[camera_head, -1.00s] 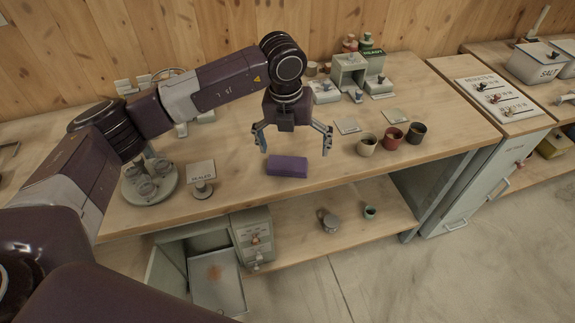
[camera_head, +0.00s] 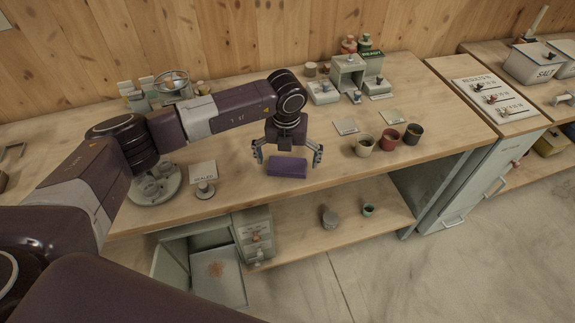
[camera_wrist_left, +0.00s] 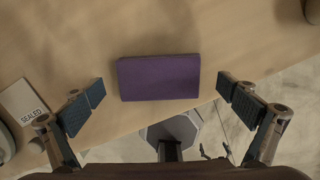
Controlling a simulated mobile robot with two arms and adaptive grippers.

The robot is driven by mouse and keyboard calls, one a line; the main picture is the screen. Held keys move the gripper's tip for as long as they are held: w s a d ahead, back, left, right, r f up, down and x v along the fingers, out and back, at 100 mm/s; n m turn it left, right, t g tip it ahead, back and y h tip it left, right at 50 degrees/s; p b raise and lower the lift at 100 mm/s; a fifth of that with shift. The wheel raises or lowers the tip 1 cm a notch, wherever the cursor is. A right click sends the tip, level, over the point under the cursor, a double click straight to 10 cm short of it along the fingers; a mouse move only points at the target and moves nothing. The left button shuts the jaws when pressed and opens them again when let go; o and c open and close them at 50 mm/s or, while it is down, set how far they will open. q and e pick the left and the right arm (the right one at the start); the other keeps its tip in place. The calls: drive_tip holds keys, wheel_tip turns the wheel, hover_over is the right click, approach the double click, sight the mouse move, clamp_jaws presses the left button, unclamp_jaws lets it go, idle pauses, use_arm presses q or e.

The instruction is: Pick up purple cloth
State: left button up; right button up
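The purple cloth (camera_head: 288,167) is a flat, folded block lying on the wooden bench top near its front edge. It also shows in the left wrist view (camera_wrist_left: 158,78), between and beyond the two fingers. My left gripper (camera_head: 287,158) is open and empty above the cloth, pointing down, with one finger to each side of it. In the left wrist view, the open fingers (camera_wrist_left: 158,103) stand clear of the cloth.
A sign reading "SEALED" (camera_head: 203,172) and a round tray with small cups (camera_head: 155,185) stand left of the cloth. Three cups (camera_head: 389,138) stand to the right. The wooden bench (camera_head: 240,196) is bare around the cloth. A lower shelf (camera_head: 335,232) lies below.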

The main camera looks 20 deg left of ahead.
sight(288, 165)
use_arm(q)
drive_tip(key=c, duration=1.3)
drive_tip(key=shift+r, duration=0.1)
drive_tip(key=shift+w+r, duration=0.1)
drive_tip(key=shift+r, duration=0.45)
wheel_tip(288, 165, up, 19)
drive_tip(key=b, duration=0.5)
drive_tip(key=s+a+f+n+g, duration=0.1)
drive_tip(key=s+f+n, duration=0.4)
drive_tip(key=s+n, duration=0.5)
drive_tip(key=s+a+f+n+g, duration=0.1)
drive_tip(key=s+f+n, duration=0.4)
drive_tip(key=s+n, duration=0.6)
drive_tip(key=n, duration=1.2)
drive_tip(key=shift+s+n+g, duration=0.2)
drive_tip(key=shift+n+g, duration=0.1)
drive_tip(key=shift+g, duration=0.1)
